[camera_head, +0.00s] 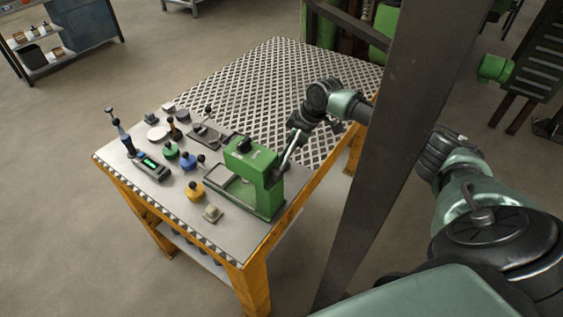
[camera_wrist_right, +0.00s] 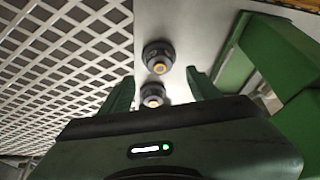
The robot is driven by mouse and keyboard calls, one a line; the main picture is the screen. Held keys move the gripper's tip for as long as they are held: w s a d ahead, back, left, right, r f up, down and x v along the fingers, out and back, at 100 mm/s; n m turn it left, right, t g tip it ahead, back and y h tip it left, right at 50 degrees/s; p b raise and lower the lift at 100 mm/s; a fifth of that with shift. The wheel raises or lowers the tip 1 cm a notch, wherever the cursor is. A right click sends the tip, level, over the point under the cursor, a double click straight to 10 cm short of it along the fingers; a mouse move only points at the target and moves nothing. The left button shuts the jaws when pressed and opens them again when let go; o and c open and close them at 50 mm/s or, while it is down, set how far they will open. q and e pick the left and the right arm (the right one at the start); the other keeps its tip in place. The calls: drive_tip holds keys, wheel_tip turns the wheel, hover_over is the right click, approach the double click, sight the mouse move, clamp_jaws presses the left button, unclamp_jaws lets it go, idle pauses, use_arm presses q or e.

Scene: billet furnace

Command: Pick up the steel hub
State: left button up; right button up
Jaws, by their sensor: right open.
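My right gripper (camera_head: 297,130) reaches over the bench just behind the green press. In the right wrist view its two fingers (camera_wrist_right: 160,92) are apart. Two dark round parts with brass-coloured centres show in that view. The nearer one (camera_wrist_right: 152,93) appears between the fingers, the other (camera_wrist_right: 158,57) just beyond the fingertips. Neither is gripped. I cannot tell whether either is the steel hub. In the head view a pale round disc (camera_head: 157,133) and small grey parts (camera_head: 168,107) lie at the left of the bench top. My left gripper is not in view.
The green press (camera_head: 254,180) stands on the bench (camera_head: 240,235) close to my right gripper. Green, blue (camera_head: 188,160) and yellow (camera_head: 194,190) knobbed pieces and a handled device (camera_head: 150,168) crowd the left part. The patterned far area (camera_head: 270,75) is mostly clear. A dark post (camera_head: 395,130) rises in front.

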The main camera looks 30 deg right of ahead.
drive_tip(key=x, duration=0.4)
drive_tip(key=shift+w+f, duration=0.1)
drive_tip(key=shift+f, duration=0.3)
clamp_jaws()
